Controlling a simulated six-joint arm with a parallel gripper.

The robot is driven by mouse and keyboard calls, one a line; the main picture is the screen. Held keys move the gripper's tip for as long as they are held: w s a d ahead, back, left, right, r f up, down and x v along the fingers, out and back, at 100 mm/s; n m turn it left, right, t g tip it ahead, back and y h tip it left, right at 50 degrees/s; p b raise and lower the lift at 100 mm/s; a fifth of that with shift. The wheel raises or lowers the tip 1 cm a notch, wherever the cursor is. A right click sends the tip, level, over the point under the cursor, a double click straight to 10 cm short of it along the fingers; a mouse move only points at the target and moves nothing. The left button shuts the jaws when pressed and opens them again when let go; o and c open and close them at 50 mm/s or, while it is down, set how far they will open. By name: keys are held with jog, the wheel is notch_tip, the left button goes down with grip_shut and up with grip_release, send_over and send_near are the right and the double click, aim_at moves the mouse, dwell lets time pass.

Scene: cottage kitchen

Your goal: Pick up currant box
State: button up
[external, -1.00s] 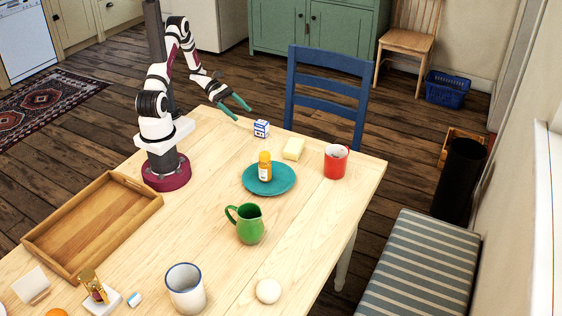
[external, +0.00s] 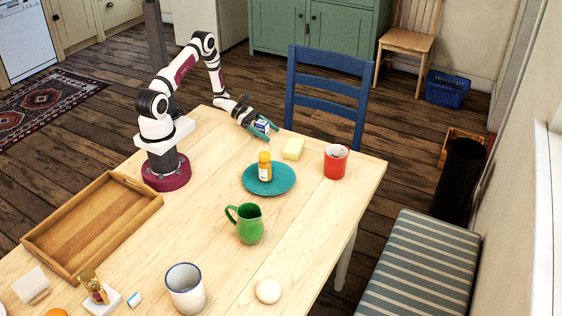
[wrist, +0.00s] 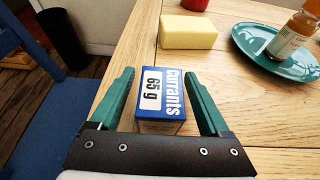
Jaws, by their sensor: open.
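The currant box (wrist: 161,98) is a small blue and white carton on the table, marked "currants" and "65 g" in the wrist view. In the external view the currant box (external: 262,126) is near the table's far edge, partly hidden by my gripper. My gripper (external: 266,131) is open, with its green fingers on either side of the box. In the wrist view my gripper (wrist: 160,82) has one finger to the left of the box and one to the right, with a narrow gap showing on each side.
A yellow block (external: 293,149) stands just beyond the box. A teal plate (external: 284,187) with an orange-capped bottle (external: 265,166), a red mug (external: 336,161) and a green jug (external: 249,224) are nearby. A blue chair (external: 327,95) stands at the table's far edge. A wooden tray (external: 147,212) is near my base.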

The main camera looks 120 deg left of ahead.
grip_shut()
dwell(0.3)
